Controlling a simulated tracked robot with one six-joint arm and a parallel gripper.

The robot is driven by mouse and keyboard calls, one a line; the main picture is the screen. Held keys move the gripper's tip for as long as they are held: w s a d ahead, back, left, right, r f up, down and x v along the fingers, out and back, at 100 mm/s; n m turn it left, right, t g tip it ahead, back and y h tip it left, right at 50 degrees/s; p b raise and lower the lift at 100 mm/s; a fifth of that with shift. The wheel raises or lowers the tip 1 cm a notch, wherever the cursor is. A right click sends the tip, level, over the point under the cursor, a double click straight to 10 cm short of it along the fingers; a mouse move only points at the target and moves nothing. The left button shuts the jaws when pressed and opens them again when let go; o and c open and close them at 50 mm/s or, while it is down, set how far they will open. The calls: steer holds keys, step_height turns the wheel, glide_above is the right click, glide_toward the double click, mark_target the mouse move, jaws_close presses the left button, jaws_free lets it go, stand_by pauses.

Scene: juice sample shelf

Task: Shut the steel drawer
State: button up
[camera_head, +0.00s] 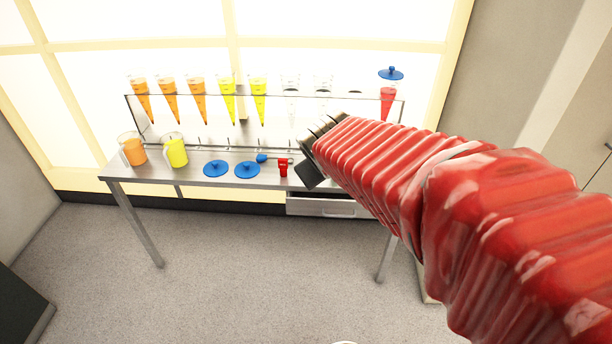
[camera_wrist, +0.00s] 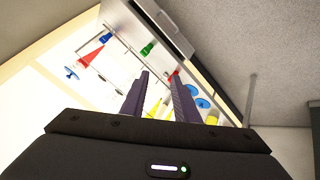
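The steel drawer (camera_head: 325,206) hangs under the right part of the steel table, its front and bar handle facing the room. My arm hides its right end, and I cannot tell clearly how far it stands out. In the wrist view a grey drawer front (camera_wrist: 172,32) with a handle shows at the top. My gripper (camera_head: 311,176) is above the table's front edge, near the drawer's upper left end, apart from the handle. In the wrist view the two fingers of my gripper (camera_wrist: 160,80) are spread with nothing held between them.
The table (camera_head: 215,183) carries a rack of orange, yellow, clear and red cones, an orange jug (camera_head: 133,150), a yellow jug (camera_head: 175,153), blue lids (camera_head: 247,169) and a small red item (camera_head: 283,168). A green item (camera_wrist: 148,48) shows in the wrist view. Floor in front is clear.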

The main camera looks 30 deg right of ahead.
steer(key=s+a+m+g+y, duration=0.1)
steer(key=s+a+y, duration=0.3)
steer(key=s+a, duration=1)
steer(key=shift+s+a+r, duration=0.25)
steer(key=shift+s+a, duration=0.05)
steer(key=shift+a, duration=0.3)
steer(key=shift+a, duration=0.1)
